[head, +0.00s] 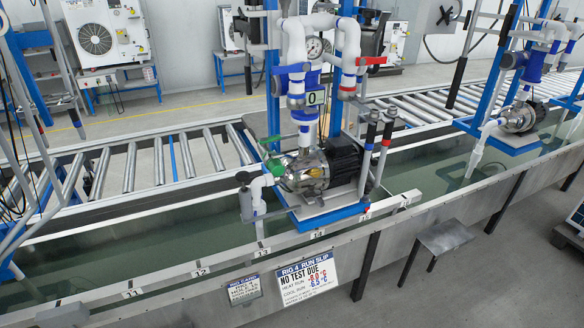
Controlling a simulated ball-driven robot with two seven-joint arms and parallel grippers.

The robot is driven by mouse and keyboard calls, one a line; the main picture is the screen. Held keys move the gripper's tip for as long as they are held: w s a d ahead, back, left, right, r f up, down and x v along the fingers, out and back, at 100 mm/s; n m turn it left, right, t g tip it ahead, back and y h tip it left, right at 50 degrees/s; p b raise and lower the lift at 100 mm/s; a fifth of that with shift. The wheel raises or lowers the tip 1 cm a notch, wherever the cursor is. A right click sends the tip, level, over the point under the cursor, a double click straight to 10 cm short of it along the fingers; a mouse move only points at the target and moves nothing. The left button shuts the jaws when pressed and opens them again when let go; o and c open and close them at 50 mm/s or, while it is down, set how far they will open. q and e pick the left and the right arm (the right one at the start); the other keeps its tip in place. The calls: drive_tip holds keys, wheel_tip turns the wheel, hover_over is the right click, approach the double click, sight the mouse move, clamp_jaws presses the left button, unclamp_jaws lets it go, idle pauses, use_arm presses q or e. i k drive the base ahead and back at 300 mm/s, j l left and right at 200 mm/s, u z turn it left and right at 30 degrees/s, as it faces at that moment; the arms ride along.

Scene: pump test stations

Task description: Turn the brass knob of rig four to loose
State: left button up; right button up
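Rig four stands in the middle of the head view, above a slip (306,278) reading "RIG 4 RUN SLIP, NO TEST DUE". Its steel pump (303,171) with a black motor (342,160) sits on a blue-edged plate (325,218) over the water trough. A brass-coloured patch (288,159) shows at the pump's left end, beside green handles (270,140); it is too small to tell whether it is the knob or how it is set. A round gauge (314,47) and a "0" display (315,97) sit above. Neither of my grippers is in view.
The trough's metal front wall (200,284) runs along the near side, with a smaller card (244,290) left of the slip. A small grey shelf (446,237) juts out at right. A roller conveyor (130,167) runs behind. Another pump rig (520,115) stands at far right.

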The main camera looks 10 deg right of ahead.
sight(315, 173)
drive_tip(key=i+l+u, duration=0.1)
drive_tip(key=l, duration=0.35)
drive_tip(key=i+l+u, duration=0.15)
drive_tip(key=l, duration=0.3)
drive_tip(key=i+l+u, duration=0.1)
drive_tip(key=l, duration=0.35)
drive_tip(key=i+l+u, duration=0.15)
drive_tip(key=l, duration=0.35)
